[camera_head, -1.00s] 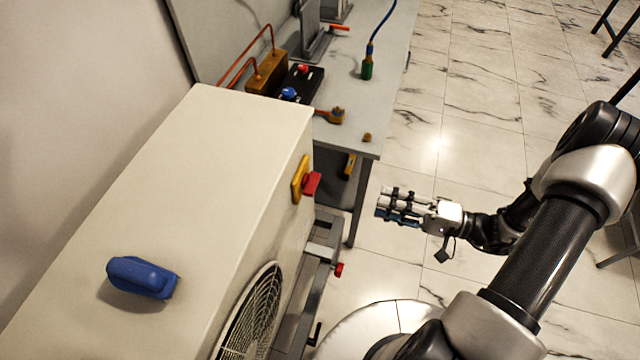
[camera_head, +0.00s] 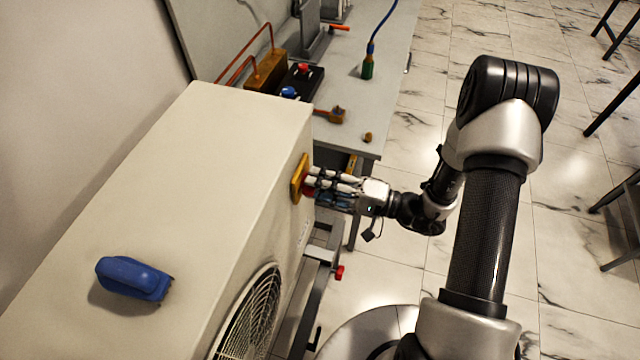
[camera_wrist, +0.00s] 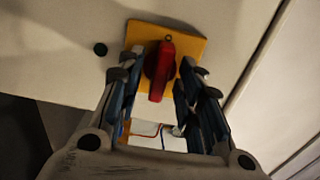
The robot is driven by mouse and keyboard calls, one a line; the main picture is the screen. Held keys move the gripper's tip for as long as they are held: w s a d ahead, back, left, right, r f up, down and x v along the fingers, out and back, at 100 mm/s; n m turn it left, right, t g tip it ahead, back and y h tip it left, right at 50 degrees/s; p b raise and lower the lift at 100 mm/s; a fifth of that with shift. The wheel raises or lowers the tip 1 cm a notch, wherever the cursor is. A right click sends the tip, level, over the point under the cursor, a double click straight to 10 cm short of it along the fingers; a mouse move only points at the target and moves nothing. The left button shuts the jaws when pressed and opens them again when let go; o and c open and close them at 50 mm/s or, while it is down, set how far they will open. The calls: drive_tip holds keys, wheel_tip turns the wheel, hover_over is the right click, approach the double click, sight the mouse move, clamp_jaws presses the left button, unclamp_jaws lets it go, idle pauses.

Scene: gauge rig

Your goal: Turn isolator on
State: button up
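The isolator has a red rotary handle (camera_wrist: 159,72) on a yellow plate (camera_wrist: 190,45), fixed to the side of a large cream unit. In the head view the yellow plate (camera_head: 299,178) shows, with the handle mostly hidden behind my fingers. My gripper (camera_head: 312,184) reaches the isolator from the right. In the wrist view my gripper (camera_wrist: 159,88) is open, its fingers on either side of the red handle with small gaps visible. The handle points nearly straight down in that view, leaning slightly.
The cream unit (camera_head: 190,190) carries a blue object (camera_head: 133,278) on top and a fan grille (camera_head: 250,318) on its side. A grey bench (camera_head: 375,105) behind holds a black manifold with red and blue knobs (camera_head: 301,80). Tiled floor lies open to the right.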

clamp_jaws()
idle(0.5)
drive_tip(key=shift+m, duration=0.3)
drive_tip(key=shift+m+p, duration=2.65)
drive_tip(key=shift+m, duration=5.95)
unclamp_jaws()
